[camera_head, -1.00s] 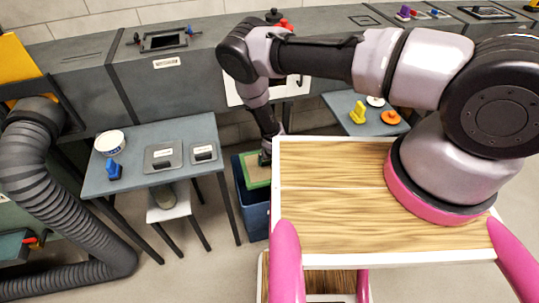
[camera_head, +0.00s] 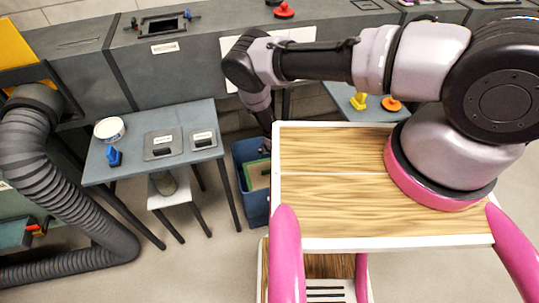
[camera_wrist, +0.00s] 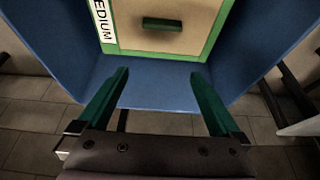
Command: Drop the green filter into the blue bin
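The green filter (camera_head: 258,174) has a green frame, a tan face and a dark green handle. It lies inside the blue bin (camera_head: 247,205) on the floor, between the left table and my wooden top. In the wrist view the filter (camera_wrist: 190,38) shows with its handle and a label reading "EDIUM", with the blue bin's walls (camera_wrist: 160,88) around it. My gripper (camera_wrist: 160,92) is open, its two green fingers wide apart and empty, with the filter beyond the fingertips. In the head view the gripper is mostly hidden behind my wooden top's edge.
A grey table (camera_head: 107,175) at the left holds a white round container (camera_head: 109,129), a blue object (camera_head: 114,157) and two grey panels. A small white stool (camera_head: 168,198) stands under it. A ribbed hose (camera_head: 60,185) runs along the left. Bare floor lies in front.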

